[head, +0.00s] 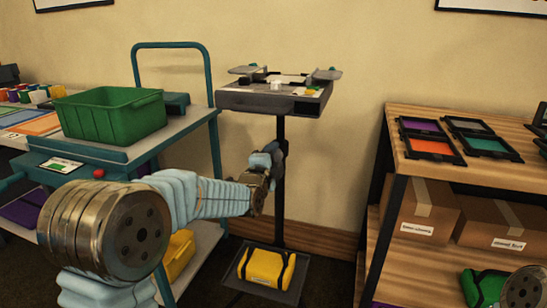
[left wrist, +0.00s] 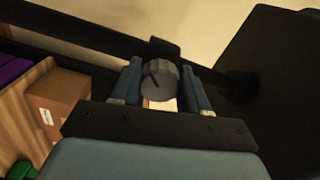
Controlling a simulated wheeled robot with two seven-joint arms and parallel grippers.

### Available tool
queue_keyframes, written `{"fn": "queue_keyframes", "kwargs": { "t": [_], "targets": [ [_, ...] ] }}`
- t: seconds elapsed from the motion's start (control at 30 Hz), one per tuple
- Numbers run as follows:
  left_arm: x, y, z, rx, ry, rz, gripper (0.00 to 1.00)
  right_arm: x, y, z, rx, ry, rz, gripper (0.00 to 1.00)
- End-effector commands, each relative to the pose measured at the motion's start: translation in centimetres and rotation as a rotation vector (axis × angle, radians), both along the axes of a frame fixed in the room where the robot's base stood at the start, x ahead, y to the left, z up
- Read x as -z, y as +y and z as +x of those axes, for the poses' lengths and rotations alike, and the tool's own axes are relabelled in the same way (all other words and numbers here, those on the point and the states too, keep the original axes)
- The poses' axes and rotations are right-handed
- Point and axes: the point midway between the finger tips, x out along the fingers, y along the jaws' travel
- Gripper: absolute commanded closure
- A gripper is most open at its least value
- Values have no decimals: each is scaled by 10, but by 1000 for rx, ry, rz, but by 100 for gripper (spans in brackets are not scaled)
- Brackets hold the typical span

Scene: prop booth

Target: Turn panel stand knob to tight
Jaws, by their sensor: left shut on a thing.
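The panel stand (head: 281,180) is a dark upright pole with a grey panel head (head: 275,97) on top and a low base tray (head: 238,278). My left gripper (head: 277,152) is at the pole, below the panel head. In the left wrist view my left gripper (left wrist: 160,88) is shut on the knob, one blue finger on each side. In the head view the fingers hide the knob. No tight marking can be read.
A yellow bag (head: 267,267) lies on the stand's base. A teal cart (head: 190,125) with a green bin (head: 109,116) stands at left. A wooden shelf (head: 465,172) with framed colour panels and cardboard boxes stands at right. The wall is close behind the stand.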

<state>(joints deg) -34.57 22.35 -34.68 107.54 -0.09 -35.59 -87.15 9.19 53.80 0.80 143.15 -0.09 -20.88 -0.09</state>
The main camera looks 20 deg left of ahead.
Motion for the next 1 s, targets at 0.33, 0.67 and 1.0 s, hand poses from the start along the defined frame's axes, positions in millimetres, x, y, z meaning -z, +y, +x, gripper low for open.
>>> {"fn": "queue_keyframes", "kwargs": {
  "t": [0.33,0.67,1.0],
  "targets": [
    [1,0,0,1,3,0,31,0,0,0,0,0,0,57],
    [0,0,-7,0,0,-2,31,1,0,0,0,0,0,57],
    [-1,3,-82,1,1,-7,31,-1,0,0,0,0,0,57]
  ]
}}
